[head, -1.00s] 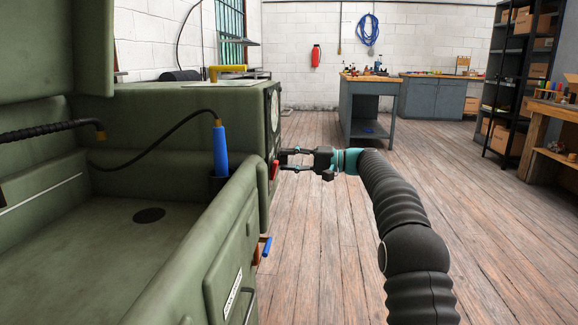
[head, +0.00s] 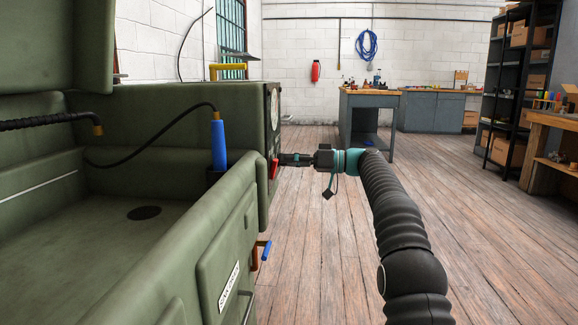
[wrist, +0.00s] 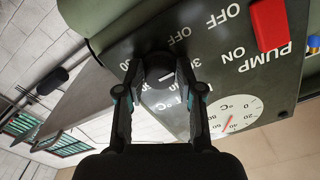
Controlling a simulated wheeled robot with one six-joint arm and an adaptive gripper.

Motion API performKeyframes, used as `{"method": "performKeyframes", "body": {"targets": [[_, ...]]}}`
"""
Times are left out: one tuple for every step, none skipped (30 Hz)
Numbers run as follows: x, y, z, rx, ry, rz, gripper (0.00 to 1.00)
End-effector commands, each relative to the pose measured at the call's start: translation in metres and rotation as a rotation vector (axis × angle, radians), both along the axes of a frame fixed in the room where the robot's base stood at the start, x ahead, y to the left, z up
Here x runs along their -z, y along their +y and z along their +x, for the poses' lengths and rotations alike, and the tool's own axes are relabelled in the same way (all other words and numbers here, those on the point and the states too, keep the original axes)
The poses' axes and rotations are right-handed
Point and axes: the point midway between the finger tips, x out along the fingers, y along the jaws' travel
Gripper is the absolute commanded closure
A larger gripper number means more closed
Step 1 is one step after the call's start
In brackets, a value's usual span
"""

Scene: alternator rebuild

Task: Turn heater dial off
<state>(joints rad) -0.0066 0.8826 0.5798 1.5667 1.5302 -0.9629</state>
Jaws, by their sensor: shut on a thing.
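The heater dial (wrist: 160,68) is a round black knob with a short white mark, on the dark panel (wrist: 115,52) of the green machine. My gripper (wrist: 160,78) has a finger on each side of the dial and is shut on it. An OFF label and numbers stand around the dial. I cannot tell exactly which label the white mark points to. In the head view my gripper (head: 283,160) reaches the machine's right-hand face, where the dial itself is hidden.
Beside the dial are a red PUMP switch (wrist: 269,24) and a white °C gauge (wrist: 232,117). The green machine (head: 170,115) with its open basin fills the left. A blue-handled valve (head: 264,246) sits lower on its side. The wooden floor to the right is clear.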

Motion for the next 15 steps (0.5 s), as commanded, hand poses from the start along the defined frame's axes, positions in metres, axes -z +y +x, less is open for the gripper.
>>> {"method": "performKeyframes", "body": {"targets": [[0.0025,0.0008,-0.0001,-0.002,-0.044,-0.003,0.98],[0.0023,0.0008,-0.0001,-0.002,-0.072,-0.004,0.98],[0.0022,0.0008,-0.0001,-0.002,-0.108,-0.005,0.98],[0.0021,0.0008,-0.0002,-0.002,-0.134,-0.006,0.98],[0.002,0.0008,-0.0001,-0.002,-0.16,-0.007,0.98],[0.0017,0.0008,-0.0001,-0.002,-0.194,-0.008,0.98],[0.0016,0.0008,-0.0002,-0.002,-0.219,-0.009,0.98],[0.0014,0.0008,-0.0002,-0.002,-0.243,-0.01,0.98],[0.0012,0.0008,-0.0002,-0.002,-0.273,-0.011,0.98],[0.0011,0.0008,-0.0002,-0.002,-0.294,-0.011,0.98],[0.001,0.0008,-0.0002,-0.002,-0.316,-0.012,0.98],[0.0009,0.0008,-0.0002,-0.002,-0.342,-0.013,0.98],[0.0009,0.0008,-0.0002,-0.002,-0.359,-0.014,0.98],[0.0009,0.0008,-0.0002,-0.002,-0.377,-0.014,0.98],[0.0008,0.0008,-0.0002,-0.002,-0.398,-0.015,0.98]]}}
